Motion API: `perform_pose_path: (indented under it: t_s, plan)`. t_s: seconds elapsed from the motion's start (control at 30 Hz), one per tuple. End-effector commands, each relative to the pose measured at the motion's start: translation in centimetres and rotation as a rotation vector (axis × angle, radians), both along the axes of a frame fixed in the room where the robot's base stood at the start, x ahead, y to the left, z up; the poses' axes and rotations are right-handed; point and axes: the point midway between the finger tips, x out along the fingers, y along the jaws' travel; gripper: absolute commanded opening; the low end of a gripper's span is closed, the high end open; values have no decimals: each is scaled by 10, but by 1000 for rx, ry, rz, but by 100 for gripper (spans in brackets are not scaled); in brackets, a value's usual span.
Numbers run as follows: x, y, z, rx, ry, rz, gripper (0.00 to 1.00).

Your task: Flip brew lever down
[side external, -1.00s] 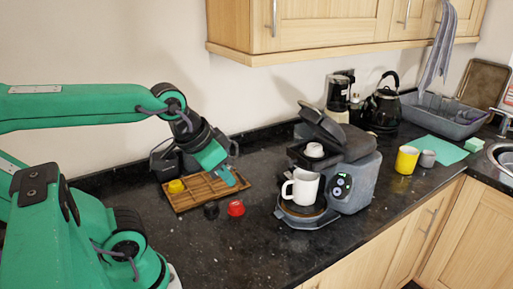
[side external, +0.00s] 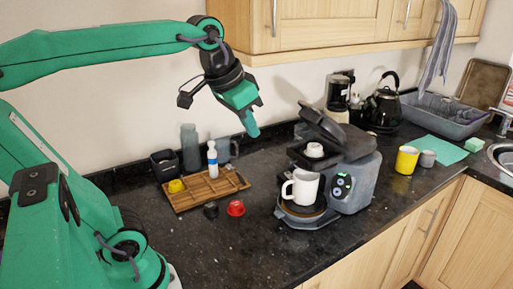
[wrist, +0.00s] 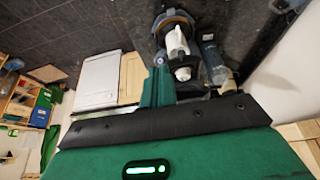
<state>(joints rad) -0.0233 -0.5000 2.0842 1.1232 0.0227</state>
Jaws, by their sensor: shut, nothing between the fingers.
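The grey coffee machine (side external: 357,182) stands on the counter in the side view. Its dark brew lever (side external: 322,125) is raised and tilted up at the top. A white capsule (side external: 314,150) sits in the open top below the lever. A white mug (side external: 303,187) stands on the machine's drip tray; it also shows in the wrist view (wrist: 176,40). My gripper (side external: 253,130) is shut and empty, in the air left of the lever and apart from it, fingers pointing down. In the wrist view my gripper (wrist: 158,85) partly hides the machine.
A wooden tray (side external: 215,197) with a yellow capsule and a white bottle (side external: 212,160) lies left. Red (side external: 236,208) and black (side external: 211,211) capsules sit before it. A yellow cup (side external: 406,160) stands right of the machine. Wall cabinets (side external: 330,25) hang above.

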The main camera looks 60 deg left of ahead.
Motion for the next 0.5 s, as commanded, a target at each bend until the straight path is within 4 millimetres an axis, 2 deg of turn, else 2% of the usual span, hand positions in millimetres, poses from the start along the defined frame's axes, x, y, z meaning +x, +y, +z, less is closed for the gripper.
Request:
perform_pose_path:
  t_s: [0.1,0.5]
  plan:
    - [15,2,19,2,11,1,0]
    - [60,10,72,7,54,3,0]
